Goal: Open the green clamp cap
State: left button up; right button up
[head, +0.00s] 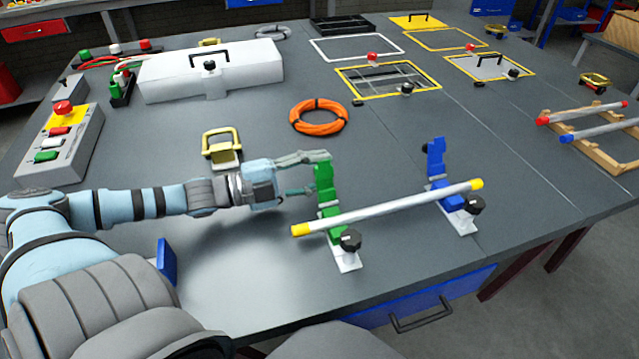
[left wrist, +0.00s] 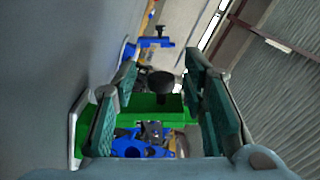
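The green clamp (head: 328,208) stands on the grey table with its green cap (head: 323,176) upright, tilted up from the base. My left gripper (head: 315,173) reaches in from the left at the cap. Its fingers are apart, one near the cap's top and one lower. In the left wrist view, the open fingers (left wrist: 165,105) stand on either side of the green clamp (left wrist: 172,106); I cannot tell whether they touch it. A white rod (head: 385,208) with yellow ends lies across the green clamp and the blue clamp (head: 446,190). My right gripper is not in view.
A brass-coloured handle piece (head: 222,148) stands behind my left wrist. An orange cable coil (head: 319,117), a white case (head: 212,72) and a button box (head: 62,145) sit farther back. Bare table lies between the clamps and the coil.

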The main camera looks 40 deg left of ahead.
pick_arm(q)
jog(key=shift+w+d, duration=0.15)
jog(key=shift+w, duration=0.15)
jog(key=shift+r, duration=0.1)
jog(key=shift+c, duration=0.6)
grip_shut()
